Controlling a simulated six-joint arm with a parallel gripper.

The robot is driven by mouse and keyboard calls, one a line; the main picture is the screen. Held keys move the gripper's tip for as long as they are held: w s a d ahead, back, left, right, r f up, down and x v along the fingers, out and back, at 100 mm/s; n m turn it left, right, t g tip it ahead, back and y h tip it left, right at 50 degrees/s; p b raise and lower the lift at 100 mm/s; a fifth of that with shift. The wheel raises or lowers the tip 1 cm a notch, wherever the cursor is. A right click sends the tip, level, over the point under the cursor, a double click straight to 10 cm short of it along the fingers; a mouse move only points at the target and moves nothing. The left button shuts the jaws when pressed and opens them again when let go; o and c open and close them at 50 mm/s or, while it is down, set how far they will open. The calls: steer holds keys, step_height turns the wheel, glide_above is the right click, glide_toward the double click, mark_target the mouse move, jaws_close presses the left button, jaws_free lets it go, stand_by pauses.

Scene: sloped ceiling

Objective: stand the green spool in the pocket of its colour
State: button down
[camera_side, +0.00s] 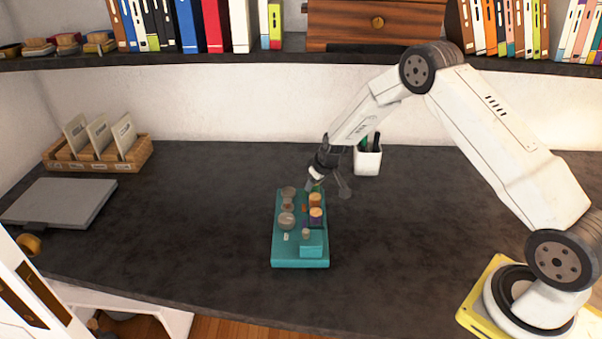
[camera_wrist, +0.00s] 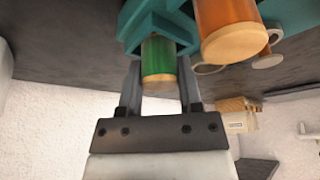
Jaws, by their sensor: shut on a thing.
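The green spool (camera_wrist: 158,58) has a pale wooden end cap and sits between the two fingers of my gripper (camera_wrist: 160,72) in the wrist view. My gripper is shut on it. The spool's far end is hidden by the teal walls of a pocket (camera_wrist: 130,28) in the rack; I cannot tell how deep it sits or whether it touches the bottom. In the side view my gripper (camera_side: 316,184) is at the back right of the teal rack (camera_side: 300,263), and only a little green shows there.
An orange spool (camera_wrist: 228,22) stands close beside the green one. A purple spool (camera_side: 316,217) and several round pieces are also on the rack. A white pen cup (camera_side: 367,162) stands behind. A card box (camera_side: 98,153) and a grey laptop-like slab (camera_side: 60,202) are far left. The desk around the rack is clear.

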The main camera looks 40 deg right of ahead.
steer(key=shift+f, duration=0.1)
steer(key=shift+c, duration=1.4)
jaws_free()
steer(key=shift+s+r, duration=0.15)
steer(key=shift+r, duration=0.5)
steer(key=v, duration=1.1)
steer(key=shift+s, duration=0.1)
steer(key=s+a+r+g, duration=0.1)
steer(key=s+a, duration=0.4)
steer(key=s, duration=0.7)
steer(key=s+a+r, duration=0.3)
steer(key=s+a, duration=0.2)
steer(key=s, duration=0.7)
steer(key=shift+g, duration=0.4)
